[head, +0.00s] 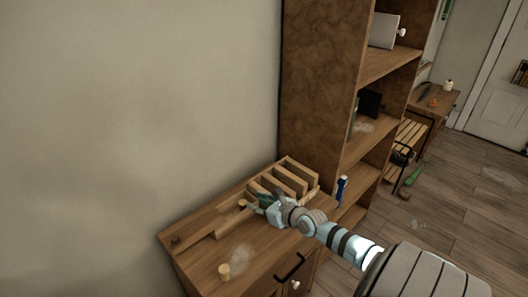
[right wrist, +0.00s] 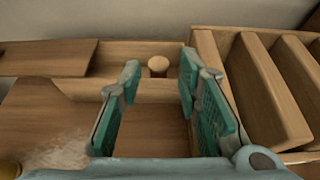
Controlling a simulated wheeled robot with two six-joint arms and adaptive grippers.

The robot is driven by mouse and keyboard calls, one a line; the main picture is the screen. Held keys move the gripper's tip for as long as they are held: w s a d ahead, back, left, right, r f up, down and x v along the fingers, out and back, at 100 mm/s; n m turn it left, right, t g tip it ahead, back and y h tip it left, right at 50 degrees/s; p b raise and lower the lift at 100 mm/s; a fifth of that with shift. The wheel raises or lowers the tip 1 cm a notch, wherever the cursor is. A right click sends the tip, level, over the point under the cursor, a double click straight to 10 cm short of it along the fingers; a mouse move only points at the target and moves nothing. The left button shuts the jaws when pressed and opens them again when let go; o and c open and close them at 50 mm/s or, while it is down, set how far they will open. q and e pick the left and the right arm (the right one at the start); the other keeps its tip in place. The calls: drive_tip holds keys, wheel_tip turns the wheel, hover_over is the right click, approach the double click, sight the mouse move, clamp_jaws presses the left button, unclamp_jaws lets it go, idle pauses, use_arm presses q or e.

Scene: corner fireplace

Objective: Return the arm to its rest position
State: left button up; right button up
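My right arm reaches in from the lower right of the head view. Its right gripper (head: 262,200) is over the wooden cabinet top, beside a slatted wooden rack. In the right wrist view the two teal finger pads of the right gripper (right wrist: 160,105) stand apart with nothing between them. A small round wooden peg or knob (right wrist: 158,66) shows beyond the fingertips, by a low wooden ledge. My left gripper is not in view.
The slatted wooden rack (right wrist: 265,90) stands close on the right of the fingers. A small pale cylinder (head: 224,271) stands on the cabinet top (head: 205,250). A blue bottle (head: 341,189) and a tall shelf (head: 320,90) are to the right. Open floor lies at far right.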

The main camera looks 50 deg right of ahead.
use_arm(q)
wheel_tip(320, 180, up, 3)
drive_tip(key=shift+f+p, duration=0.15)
drive_tip(key=shift+p, duration=0.55)
use_arm(e)
drive_tip(key=v, duration=0.3)
drive_tip(key=shift+s+r, duration=0.15)
drive_tip(key=shift+s, duration=0.05)
